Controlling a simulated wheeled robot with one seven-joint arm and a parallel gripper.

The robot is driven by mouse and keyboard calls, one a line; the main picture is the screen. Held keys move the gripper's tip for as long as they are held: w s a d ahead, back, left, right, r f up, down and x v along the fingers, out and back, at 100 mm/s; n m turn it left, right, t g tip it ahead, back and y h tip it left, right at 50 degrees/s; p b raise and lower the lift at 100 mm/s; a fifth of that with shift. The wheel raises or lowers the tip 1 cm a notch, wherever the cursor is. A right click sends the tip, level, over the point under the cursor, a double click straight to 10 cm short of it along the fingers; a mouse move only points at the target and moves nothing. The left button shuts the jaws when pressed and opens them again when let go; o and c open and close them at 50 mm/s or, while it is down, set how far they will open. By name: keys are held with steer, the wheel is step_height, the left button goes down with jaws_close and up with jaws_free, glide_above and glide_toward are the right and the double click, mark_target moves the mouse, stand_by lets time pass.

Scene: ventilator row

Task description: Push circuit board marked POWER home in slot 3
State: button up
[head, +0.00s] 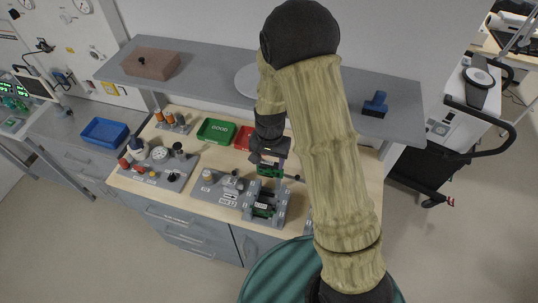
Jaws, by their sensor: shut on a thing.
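My gripper (270,160) is above the middle of the wooden bench top, partly covered by my own arm. It is shut on a green circuit board (268,171) that hangs just below it. No label on the held board is readable here. A grey rack (281,203) stands on the bench below and slightly nearer than the gripper, with a green board (263,210) in it. The held board looks above the rack and apart from it. The slot numbers are too small to read.
A green tray (215,131) marked GOOD and a red tray (243,137) lie behind. Grey fixtures (217,196) and a gauge panel (150,175) stand to the left. A grey shelf (212,78) runs above the bench's back. My arm hides part of the right side.

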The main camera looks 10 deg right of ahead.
mark_target(270, 167)
steer(key=shift+s, duration=0.15)
steer(key=shift+f+b, duration=0.5)
steer(key=shift+f, duration=0.05)
step_height(270, 167, down, 3)
steer(key=shift+d+b, duration=0.1)
steer(key=shift+b, duration=1.05)
steer(key=shift+f, duration=0.35)
steer(key=shift+f+b, duration=0.1)
steer(key=shift+b, duration=0.2)
steer(key=shift+f, duration=0.3)
steer(key=shift+s, duration=0.1)
steer(key=shift+f, duration=0.15)
